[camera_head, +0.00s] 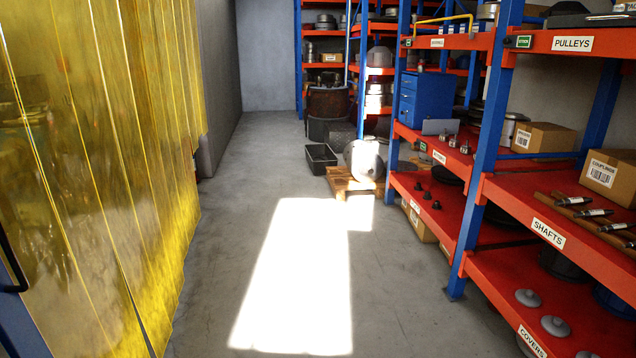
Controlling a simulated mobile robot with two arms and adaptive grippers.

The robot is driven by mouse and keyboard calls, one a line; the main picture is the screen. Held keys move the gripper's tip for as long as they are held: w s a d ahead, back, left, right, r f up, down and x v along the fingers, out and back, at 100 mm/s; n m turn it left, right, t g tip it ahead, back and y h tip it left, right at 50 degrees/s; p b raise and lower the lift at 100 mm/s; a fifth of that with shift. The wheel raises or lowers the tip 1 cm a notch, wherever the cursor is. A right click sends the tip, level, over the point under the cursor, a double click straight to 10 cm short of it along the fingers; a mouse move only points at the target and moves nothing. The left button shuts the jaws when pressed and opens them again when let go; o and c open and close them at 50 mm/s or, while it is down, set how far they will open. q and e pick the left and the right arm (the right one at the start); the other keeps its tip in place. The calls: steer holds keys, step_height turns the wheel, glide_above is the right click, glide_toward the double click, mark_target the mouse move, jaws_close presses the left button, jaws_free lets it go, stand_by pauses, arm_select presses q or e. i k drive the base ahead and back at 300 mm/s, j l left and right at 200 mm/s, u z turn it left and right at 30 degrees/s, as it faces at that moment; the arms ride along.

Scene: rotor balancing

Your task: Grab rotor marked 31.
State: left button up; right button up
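Neither of my grippers is in the head view. No number 31 can be read on anything. Several slim dark parts with white tags lie on brown wooden bars on the shelf labelled SHAFTS at the right; one tagged part (573,201) lies nearest the back, another tagged part (594,213) is in front of it. The writing on their tags is too small to read. Small upright parts (453,141) stand on the middle shelf further back, and I cannot tell what they are marked.
Blue and red shelving (480,180) lines the right side. A yellow strip curtain (100,170) hangs at the left. A wooden pallet (350,184) and a black crate (320,158) stand ahead. The grey floor (215,230) between is clear, with a bright sunlit patch.

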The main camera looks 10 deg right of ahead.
mark_target(444, 136)
steer(key=i+z, duration=0.2)
steer(key=i, duration=0.45)
steer(key=i+z, duration=0.2)
steer(key=i, duration=0.45)
steer(key=i+j+z, duration=0.2)
steer(key=i, duration=0.4)
steer(key=i+z, duration=0.3)
steer(key=i, duration=0.2)
steer(key=i+j+z, duration=0.3)
steer(key=i, duration=0.15)
steer(key=i+j+z, duration=0.15)
steer(key=i+z, duration=0.15)
steer(key=i, duration=0.15)
